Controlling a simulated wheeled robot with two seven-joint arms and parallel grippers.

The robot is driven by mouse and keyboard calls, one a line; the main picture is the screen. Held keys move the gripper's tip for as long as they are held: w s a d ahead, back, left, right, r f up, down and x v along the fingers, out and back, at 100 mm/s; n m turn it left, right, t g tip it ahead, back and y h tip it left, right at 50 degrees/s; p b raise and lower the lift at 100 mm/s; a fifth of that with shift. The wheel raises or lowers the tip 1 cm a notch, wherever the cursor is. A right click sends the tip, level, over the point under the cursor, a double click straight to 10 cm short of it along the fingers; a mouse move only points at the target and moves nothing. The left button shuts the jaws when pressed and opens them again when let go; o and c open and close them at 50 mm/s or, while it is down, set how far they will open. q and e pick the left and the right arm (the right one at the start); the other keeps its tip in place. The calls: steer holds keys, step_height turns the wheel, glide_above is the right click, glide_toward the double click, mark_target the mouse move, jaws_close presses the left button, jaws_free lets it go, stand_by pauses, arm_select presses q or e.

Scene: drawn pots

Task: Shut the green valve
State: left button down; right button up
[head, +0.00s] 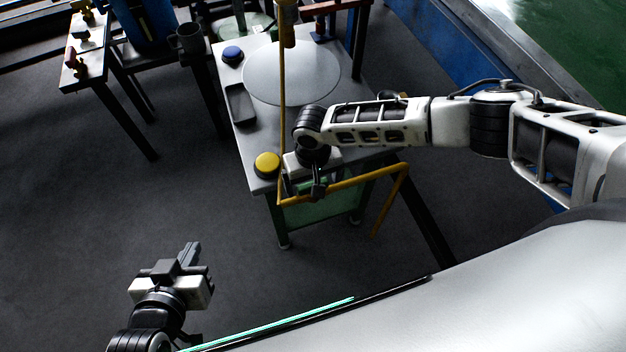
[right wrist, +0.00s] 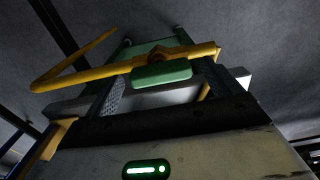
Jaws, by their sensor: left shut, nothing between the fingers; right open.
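The green valve handle (right wrist: 162,74) is a rounded green bar in front of a yellow pipe (right wrist: 95,74) in the right wrist view. It lies roughly along the pipe, just under an orange-brown hub (right wrist: 155,54). My right gripper (right wrist: 163,90) is open, its fingers left and right of the handle; I cannot tell whether they touch it. In the head view my right gripper (head: 318,188) is at the yellow pipe (head: 350,182) by the table's front edge, and the handle is not clearly visible there. My left gripper (head: 190,254) is shut and empty above the floor at lower left.
The grey table (head: 258,134) carries a yellow button (head: 267,164), a blue button (head: 232,54), a dark tray (head: 240,104) and a round plate (head: 290,76). The pipe also rises upright there. Another table (head: 93,33) with small brass fittings stands far left. Floor (head: 120,215) at left is clear.

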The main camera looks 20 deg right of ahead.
steer(key=c, duration=1)
